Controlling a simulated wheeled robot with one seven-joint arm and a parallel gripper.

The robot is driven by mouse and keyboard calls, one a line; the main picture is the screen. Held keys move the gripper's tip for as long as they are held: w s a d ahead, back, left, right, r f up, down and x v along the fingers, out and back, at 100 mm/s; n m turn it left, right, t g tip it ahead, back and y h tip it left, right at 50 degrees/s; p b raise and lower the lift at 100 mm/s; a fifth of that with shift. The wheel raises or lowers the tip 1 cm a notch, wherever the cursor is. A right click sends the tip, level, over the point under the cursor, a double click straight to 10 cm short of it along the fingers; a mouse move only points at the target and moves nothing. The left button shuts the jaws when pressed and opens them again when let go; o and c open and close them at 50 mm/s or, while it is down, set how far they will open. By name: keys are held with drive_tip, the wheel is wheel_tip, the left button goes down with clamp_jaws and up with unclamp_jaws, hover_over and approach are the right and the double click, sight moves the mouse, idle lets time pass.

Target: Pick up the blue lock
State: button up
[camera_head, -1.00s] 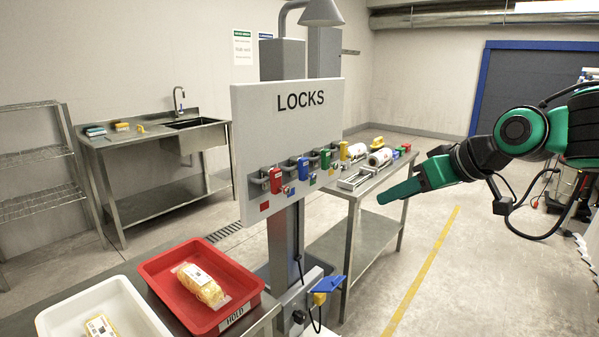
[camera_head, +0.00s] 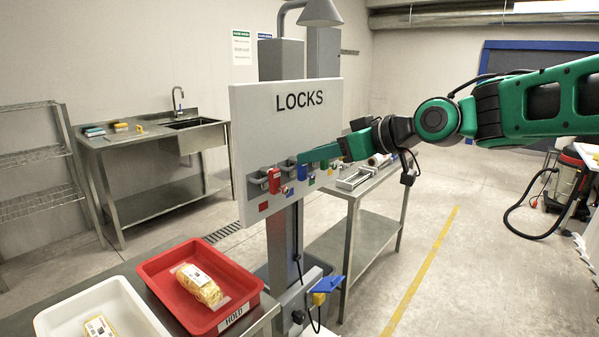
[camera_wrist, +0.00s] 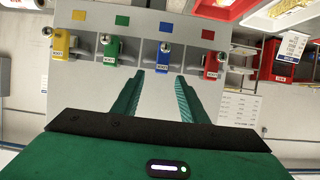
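The blue lock (camera_head: 302,172) hangs on the LOCKS board (camera_head: 262,110) in the head view, its upper part hidden by my gripper. In the wrist view the blue lock (camera_wrist: 163,54) lies just beyond and between my fingertips. My gripper (camera_wrist: 160,76) is open and empty, its two green fingers pointing at the board. In the head view my gripper (camera_head: 302,157) reaches in from the right, level with the row of locks. I cannot tell how close the fingertips are to the lock.
The red lock (camera_wrist: 211,64) and green lock (camera_wrist: 111,50) hang on either side of the blue one, with the yellow lock (camera_wrist: 61,43) farther out. Coloured squares mark the board beside each lock. A red HOLD tray (camera_head: 245,283) stands below, front left.

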sight(305, 174)
drive_tip(key=x, duration=0.4)
drive_tip(key=shift+a, duration=0.1)
clamp_jaws()
drive_tip(key=shift+r, duration=0.15)
drive_tip(key=shift+s+r, duration=0.1)
drive_tip(key=shift+r, duration=0.1)
wheel_tip(305, 174, up, 6)
drive_tip(key=shift+r, duration=0.2)
drive_tip(key=s+d, duration=1.2)
drive_tip(key=d, duration=0.3)
drive_tip(key=shift+d, duration=0.4)
drive_tip(key=shift+s+d, duration=0.2)
drive_tip(key=shift+s, duration=0.05)
